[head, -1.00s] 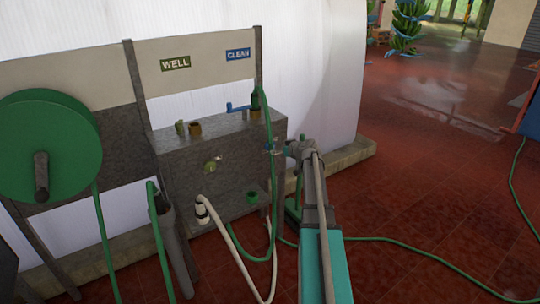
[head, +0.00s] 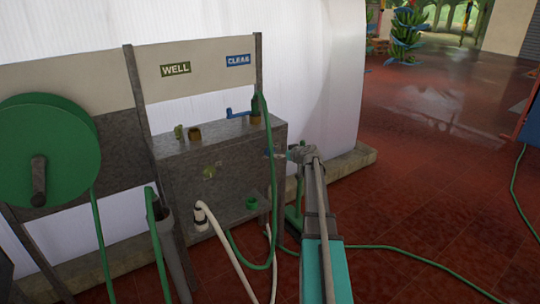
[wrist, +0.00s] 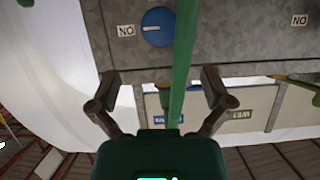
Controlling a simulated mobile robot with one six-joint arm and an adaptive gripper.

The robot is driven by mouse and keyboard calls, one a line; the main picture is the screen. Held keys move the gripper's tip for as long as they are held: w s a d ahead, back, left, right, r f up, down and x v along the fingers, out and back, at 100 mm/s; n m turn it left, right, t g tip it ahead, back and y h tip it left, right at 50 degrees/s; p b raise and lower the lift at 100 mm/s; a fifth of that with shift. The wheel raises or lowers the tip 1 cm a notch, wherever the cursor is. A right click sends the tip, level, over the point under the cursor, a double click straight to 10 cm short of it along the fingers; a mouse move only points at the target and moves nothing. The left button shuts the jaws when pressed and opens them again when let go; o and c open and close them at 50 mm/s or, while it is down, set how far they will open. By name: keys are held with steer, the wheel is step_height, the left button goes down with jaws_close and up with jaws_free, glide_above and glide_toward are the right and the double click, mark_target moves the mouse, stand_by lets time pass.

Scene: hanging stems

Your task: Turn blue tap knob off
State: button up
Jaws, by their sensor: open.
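The blue tap knob (wrist: 157,27) is round with a pale line. It is on the grey metal panel at the top of the wrist view, which is upside down. My gripper (wrist: 160,84) is open and empty, its two fingers spread below the knob in that picture and apart from it. A green hose (wrist: 181,65) passes between the fingers in the picture, partly over the knob's right edge. In the head view my gripper (head: 282,154) is at the right end of the grey box (head: 180,165). The knob cannot be made out clearly there.
An upside-down ON label (wrist: 126,31) is beside the knob. A yellow-green knob (head: 210,171) is on the box front. A blue lever (head: 237,113) is on top, under the CLEAN sign (head: 238,60). A white hose (head: 228,245) hangs below. The floor (head: 430,170) at right is mostly open.

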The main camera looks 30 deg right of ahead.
mark_target(272, 152)
steer(key=b+x, duration=0.4)
steer(key=x, duration=0.7)
steer(key=shift+f, duration=0.1)
steer(key=c, duration=1)
